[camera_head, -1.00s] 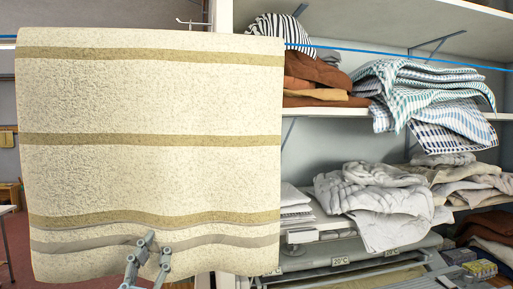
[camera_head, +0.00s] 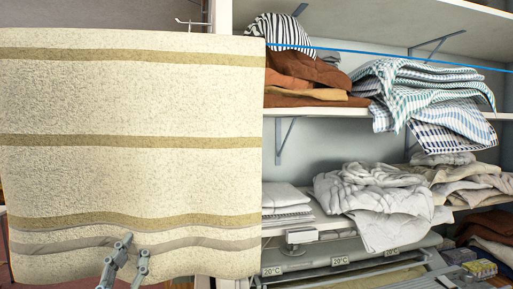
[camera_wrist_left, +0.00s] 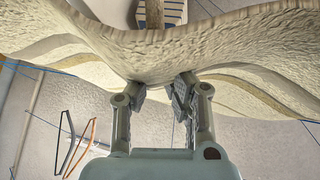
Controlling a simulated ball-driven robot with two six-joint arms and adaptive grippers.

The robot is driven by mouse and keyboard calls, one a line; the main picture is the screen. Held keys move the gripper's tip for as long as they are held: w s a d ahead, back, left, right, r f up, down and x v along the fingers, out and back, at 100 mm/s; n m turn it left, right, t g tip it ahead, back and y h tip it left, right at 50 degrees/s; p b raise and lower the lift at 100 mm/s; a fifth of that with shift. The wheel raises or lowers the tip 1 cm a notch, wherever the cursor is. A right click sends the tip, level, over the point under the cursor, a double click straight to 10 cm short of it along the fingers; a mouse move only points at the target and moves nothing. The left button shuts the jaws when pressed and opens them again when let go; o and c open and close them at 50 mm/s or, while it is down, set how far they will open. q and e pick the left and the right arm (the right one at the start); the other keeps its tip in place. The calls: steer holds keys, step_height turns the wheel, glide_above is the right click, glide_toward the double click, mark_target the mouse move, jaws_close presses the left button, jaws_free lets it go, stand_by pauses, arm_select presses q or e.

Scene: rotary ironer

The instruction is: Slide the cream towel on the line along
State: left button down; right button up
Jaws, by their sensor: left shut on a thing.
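The cream towel (camera_head: 130,105) with brown stripes hangs from the blue line (camera_head: 400,57) and fills the left half of the head view. The line runs behind its top and on to the right. My left gripper (camera_head: 130,252) is at the towel's lower part and is shut on it. The left wrist view shows the towel's underside (camera_wrist_left: 190,50) gathered into a fold between the fingers of my left gripper (camera_wrist_left: 160,92). The towel hides part of the room behind it. My right gripper is not in view.
Shelves (camera_head: 360,112) at the right hold folded brown cloths (camera_head: 305,72), checked cloths (camera_head: 425,95) and white linens (camera_head: 375,190). A rotary ironer (camera_head: 340,255) stands below them. A metal hook (camera_head: 190,22) shows above the towel.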

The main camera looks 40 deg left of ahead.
mark_target(82, 233)
arm_select(q)
steer(key=shift+s+a+f, duration=0.15)
steer(key=shift+s+a, duration=0.85)
steer(key=shift+s, duration=0.15)
steer(key=shift+s+a+f, duration=0.1)
steer(key=shift+s+a, duration=0.85)
steer(key=shift+s, duration=0.15)
steer(key=shift+s+a+f, duration=0.1)
steer(key=shift+s+a, duration=0.9)
steer(key=shift+s, duration=0.15)
steer(key=shift+s+a+f, duration=0.1)
steer(key=shift+s+a, duration=0.85)
steer(key=shift+s, duration=0.2)
steer(key=shift+s+a+f, duration=0.1)
steer(key=shift+s+a, duration=0.9)
steer(key=shift+s, duration=0.15)
steer(key=shift+s+a+f, duration=0.1)
steer(key=shift+s+a, duration=0.85)
steer(key=shift+s, duration=0.2)
steer(key=shift+s+a+f, duration=0.1)
steer(key=shift+s+a, duration=1.5)
steer(key=shift+s, duration=0.3)
